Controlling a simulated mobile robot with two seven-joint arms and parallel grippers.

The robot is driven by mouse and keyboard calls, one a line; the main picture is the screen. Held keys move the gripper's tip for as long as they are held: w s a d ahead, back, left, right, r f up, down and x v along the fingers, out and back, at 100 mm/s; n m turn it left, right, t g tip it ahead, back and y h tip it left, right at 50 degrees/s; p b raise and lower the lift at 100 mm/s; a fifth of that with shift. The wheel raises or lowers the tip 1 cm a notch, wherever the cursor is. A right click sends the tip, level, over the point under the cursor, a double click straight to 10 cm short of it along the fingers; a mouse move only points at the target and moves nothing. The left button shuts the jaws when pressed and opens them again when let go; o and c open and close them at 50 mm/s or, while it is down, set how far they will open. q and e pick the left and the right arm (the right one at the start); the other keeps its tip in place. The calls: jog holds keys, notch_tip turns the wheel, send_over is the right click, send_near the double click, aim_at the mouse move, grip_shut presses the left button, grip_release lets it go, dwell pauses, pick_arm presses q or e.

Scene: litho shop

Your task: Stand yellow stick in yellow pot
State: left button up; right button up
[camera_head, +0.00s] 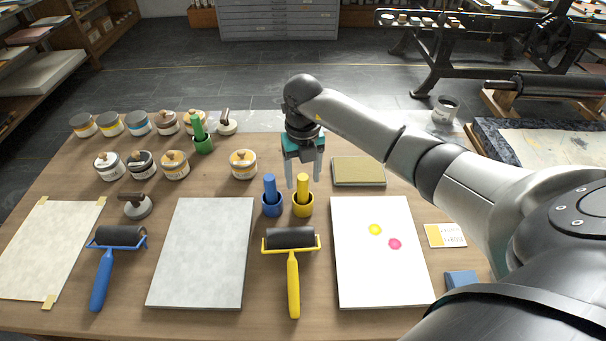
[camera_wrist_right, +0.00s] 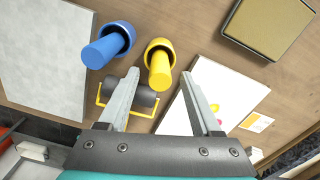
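The yellow stick (camera_head: 303,184) stands upright in the yellow pot (camera_head: 303,206) on the table. In the right wrist view the yellow stick (camera_wrist_right: 160,74) and the yellow pot (camera_wrist_right: 158,48) lie just beyond the fingertips. My right gripper (camera_head: 303,181) is open and empty. It points down, above and just behind the yellow pot, with its fingers apart from the stick. My left gripper is in neither view.
A blue pot (camera_head: 271,207) with a blue stick stands close at the left of the yellow pot. A yellow-handled roller (camera_head: 293,280) lies in front. A white sheet (camera_head: 381,270) with two ink dots lies to the right. A green pot (camera_head: 203,144) and several ink cans stand at the back left.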

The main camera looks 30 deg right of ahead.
notch_tip(320, 180, up, 15)
jog(key=p, duration=0.2)
jog(key=shift+r, duration=0.15)
dwell(0.3)
dwell(0.7)
